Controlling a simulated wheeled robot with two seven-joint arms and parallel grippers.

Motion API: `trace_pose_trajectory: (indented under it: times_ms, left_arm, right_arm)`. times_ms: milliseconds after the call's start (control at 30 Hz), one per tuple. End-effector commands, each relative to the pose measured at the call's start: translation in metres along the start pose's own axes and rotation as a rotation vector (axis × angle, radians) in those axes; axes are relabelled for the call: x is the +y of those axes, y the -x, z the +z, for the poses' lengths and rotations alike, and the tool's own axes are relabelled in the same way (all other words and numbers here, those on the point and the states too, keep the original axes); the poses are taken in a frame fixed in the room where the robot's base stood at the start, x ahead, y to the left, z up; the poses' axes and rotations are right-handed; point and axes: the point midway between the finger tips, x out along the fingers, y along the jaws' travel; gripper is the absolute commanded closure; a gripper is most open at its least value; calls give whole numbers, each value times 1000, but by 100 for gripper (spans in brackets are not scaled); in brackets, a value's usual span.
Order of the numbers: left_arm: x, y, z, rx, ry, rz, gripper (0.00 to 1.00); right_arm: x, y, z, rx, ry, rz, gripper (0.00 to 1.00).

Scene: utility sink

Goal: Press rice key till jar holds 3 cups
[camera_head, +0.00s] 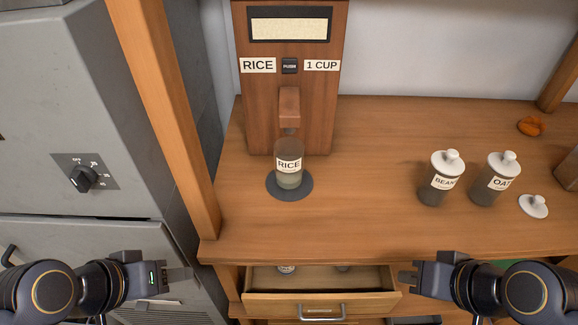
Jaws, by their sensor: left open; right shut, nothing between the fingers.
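The wooden rice dispenser (262,118) stands at the back of the counter. Its small black key (290,66) sits between the RICE and 1 CUP labels. The glass jar (289,172) labelled RICE stands upright under the spout (289,106), on a dark round mat (306,190). Pale contents show low in the jar; the amount is hard to tell. My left gripper (188,276) is open and empty at the lower left, well below the key. My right gripper (404,276) is shut and empty in front of the counter's front edge.
Jars labelled BEANS (433,194) and OATS (487,190) stand at the right, with a loose white lid (534,206) beside them. An open drawer (320,297) juts out below the counter. A wooden post (165,110) rises at the left. The mid-counter is clear.

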Motion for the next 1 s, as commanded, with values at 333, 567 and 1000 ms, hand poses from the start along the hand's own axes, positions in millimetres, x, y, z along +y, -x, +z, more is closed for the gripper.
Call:
trace_pose_trajectory:
  times_ms: [333,567,1000]
  left_arm:
    - [0,0,0,0,0,0,97]
    - [0,0,0,0,0,0,100]
    - [0,0,0,0,0,0,100]
  right_arm:
    - [0,0,0,0,0,0,100]
    - [0,0,0,0,0,0,100]
    - [0,0,0,0,0,0,100]
